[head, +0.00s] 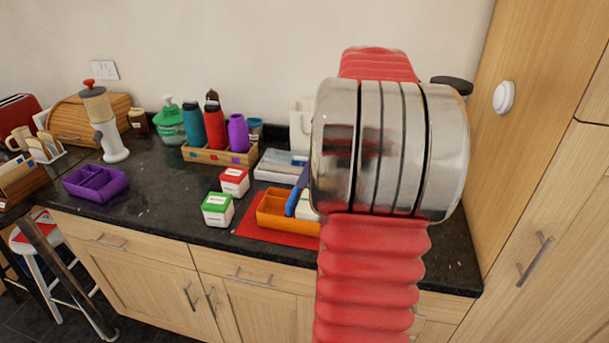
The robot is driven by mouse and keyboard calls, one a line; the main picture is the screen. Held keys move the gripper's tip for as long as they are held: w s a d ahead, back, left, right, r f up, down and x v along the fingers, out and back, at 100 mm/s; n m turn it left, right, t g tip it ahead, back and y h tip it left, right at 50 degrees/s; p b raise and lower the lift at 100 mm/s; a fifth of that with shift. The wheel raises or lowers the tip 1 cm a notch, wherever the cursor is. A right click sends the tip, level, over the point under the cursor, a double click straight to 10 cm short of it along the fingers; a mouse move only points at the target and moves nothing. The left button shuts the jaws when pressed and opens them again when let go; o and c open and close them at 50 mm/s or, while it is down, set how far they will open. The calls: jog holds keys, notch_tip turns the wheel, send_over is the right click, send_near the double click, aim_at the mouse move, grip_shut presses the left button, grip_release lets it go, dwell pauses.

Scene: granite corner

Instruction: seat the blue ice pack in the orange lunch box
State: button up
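The orange lunch box (272,221) sits on a red mat (262,236) near the counter's front edge, with its right part hidden behind my arm. A blue slab, which looks like the ice pack (297,193), shows tilted at the right part of the box. Its lower end is at or just above the box; I cannot tell whether it touches. My arm covers its right side. My gripper is hidden behind my own arm, so its hold on the blue piece does not show.
A green-lidded jar (217,210) and a red-lidded jar (234,182) stand left of the box. Behind are a white tray (277,167) and a wooden rack (217,154) of bottles. A purple divided box (95,182) sits left, with clear counter between. A tall cabinet (548,150) bounds the right.

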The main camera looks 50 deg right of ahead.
jog(key=shift+s+r, duration=0.15)
jog(key=shift+r, duration=0.2)
dwell(0.4)
jog(key=w+a+r+m+h, duration=0.1)
jog(key=a+m, duration=0.2)
jog(key=a, duration=1.9)
jog(key=s+a+f+m, duration=0.1)
jog(key=s+a, duration=0.3)
jog(key=a, duration=0.4)
jog(key=s+a+f+m+t+h, duration=0.1)
jog(key=s+a+f, duration=0.3)
jog(key=a, duration=0.4)
jog(key=shift+s+a+t, duration=0.3)
jog(key=shift+s+a, duration=0.1)
jog(key=shift+s, duration=0.4)
